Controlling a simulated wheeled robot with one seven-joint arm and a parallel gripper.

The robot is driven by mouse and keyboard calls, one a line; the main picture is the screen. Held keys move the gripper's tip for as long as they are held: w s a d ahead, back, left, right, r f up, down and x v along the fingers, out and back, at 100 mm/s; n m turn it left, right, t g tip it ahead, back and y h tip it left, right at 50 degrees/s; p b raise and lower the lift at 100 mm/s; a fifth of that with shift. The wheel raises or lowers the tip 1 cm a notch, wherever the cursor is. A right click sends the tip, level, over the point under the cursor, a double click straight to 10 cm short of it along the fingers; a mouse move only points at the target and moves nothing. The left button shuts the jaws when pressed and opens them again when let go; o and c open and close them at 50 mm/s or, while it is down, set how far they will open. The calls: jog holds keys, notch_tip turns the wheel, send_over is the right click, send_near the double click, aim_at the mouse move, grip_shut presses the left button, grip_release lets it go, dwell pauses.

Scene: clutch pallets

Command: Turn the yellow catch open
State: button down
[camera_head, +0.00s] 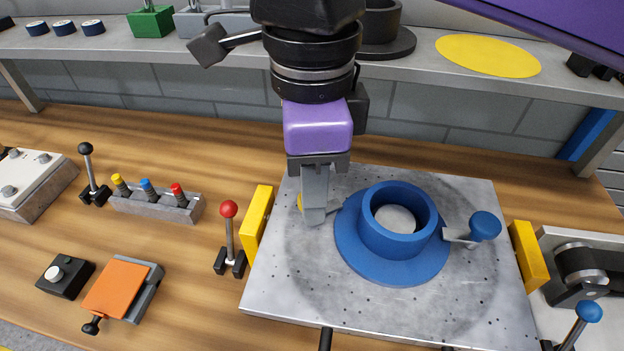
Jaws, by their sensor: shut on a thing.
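My gripper (314,215) points down over the left part of the metal plate (290,290), just left of the blue round fixture (395,225). A short metal piece shows between the fingers and the blue fixture. On the fixture's right side, a blue knob (485,226) sits on a metal arm.
Yellow blocks (257,220) (528,256) stand at the plate's left and right edges. A red-knobbed lever (229,210) stands left of the plate. A shelf (480,85) runs behind my arm. An orange pad (116,289) lies at the left.

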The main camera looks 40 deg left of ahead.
jog(key=n+p, duration=0.1)
jog(key=n, duration=0.4)
jog(key=shift+n, duration=2.6)
jog(key=shift+p, duration=0.3)
jog(key=c, duration=1.1)
grip_release()
jog(key=shift+o, duration=0.2)
jog(key=shift+r, duration=3.95)
